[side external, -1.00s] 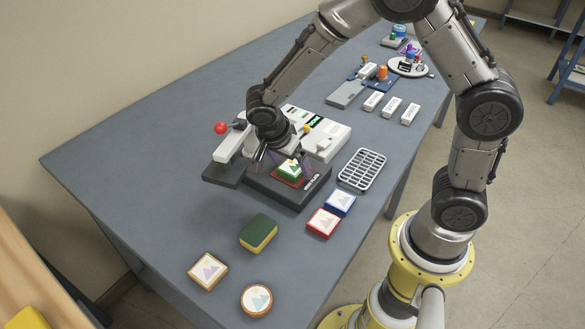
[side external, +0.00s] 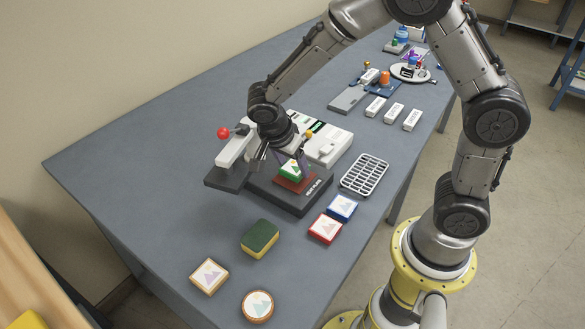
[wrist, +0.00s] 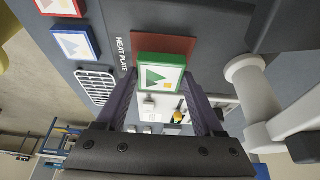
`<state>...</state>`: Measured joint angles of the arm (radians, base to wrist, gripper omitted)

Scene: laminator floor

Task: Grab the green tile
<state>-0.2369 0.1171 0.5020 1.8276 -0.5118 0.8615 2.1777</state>
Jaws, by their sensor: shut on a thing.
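The green tile (side external: 290,171) has a green rim and a white face with a mountain picture. In the side view it is just above the red pad (side external: 297,185) of the heat plate (side external: 312,190). My gripper (side external: 289,162) reaches down from above and is shut on the tile. In the wrist view the green tile (wrist: 161,76) sits between the two fingertips, with the red pad (wrist: 177,44) behind it. A small gap seems to part tile and pad.
A press arm with a red knob (side external: 223,133) stands left of the plate. A wire rack (side external: 364,174), a blue tile (side external: 342,207) and a red tile (side external: 325,228) lie to the right. A green and yellow sponge (side external: 260,238) and two wooden-rimmed tiles lie in front.

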